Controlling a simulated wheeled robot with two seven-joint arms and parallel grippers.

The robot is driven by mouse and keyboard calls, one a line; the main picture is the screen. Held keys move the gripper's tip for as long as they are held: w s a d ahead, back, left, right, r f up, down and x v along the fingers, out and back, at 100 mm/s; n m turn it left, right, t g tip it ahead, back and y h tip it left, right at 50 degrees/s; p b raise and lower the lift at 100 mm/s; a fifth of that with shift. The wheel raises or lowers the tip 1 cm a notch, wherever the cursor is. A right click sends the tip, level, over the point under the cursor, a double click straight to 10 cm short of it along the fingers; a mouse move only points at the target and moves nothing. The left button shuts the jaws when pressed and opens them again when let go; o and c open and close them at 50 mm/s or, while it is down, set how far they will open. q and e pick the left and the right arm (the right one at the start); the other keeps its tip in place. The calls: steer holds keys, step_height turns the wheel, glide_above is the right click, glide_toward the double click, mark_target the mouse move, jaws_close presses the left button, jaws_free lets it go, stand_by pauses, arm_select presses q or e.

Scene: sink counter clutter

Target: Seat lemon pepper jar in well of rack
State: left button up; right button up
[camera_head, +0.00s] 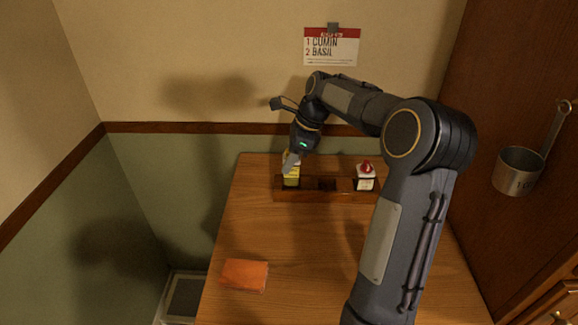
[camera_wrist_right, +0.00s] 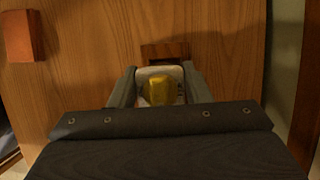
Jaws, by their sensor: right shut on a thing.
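A jar with a yellow top (camera_wrist_right: 159,92) and a yellow label in the head view (camera_head: 291,172) is between the fingers of my right gripper (camera_head: 290,160). The right gripper also shows in the right wrist view (camera_wrist_right: 158,88), shut on this jar. The dark wooden rack (camera_head: 325,195) stands on the table. The jar is upright at the rack's left end, at or in the left well; its base is hidden by the rack's front wall. The middle well (camera_head: 327,184) looks empty. My left gripper is in neither view.
A white jar with a red top (camera_head: 365,175) sits at the rack's right end. An orange block (camera_head: 244,275) lies at the table's front left. A note listing cumin and basil (camera_head: 331,47) hangs on the wall. A metal cup (camera_head: 518,171) hangs at right. The table's middle is clear.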

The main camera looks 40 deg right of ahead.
steer(key=shift+w+d+f, duration=0.15)
steer(key=shift+w+f, duration=0.05)
steer(key=shift+f, duration=1.7)
steer(key=shift+f, duration=0.2)
steer(key=o, duration=1)
steer(key=shift+o, duration=0.2)
steer(key=shift+r, duration=0.1)
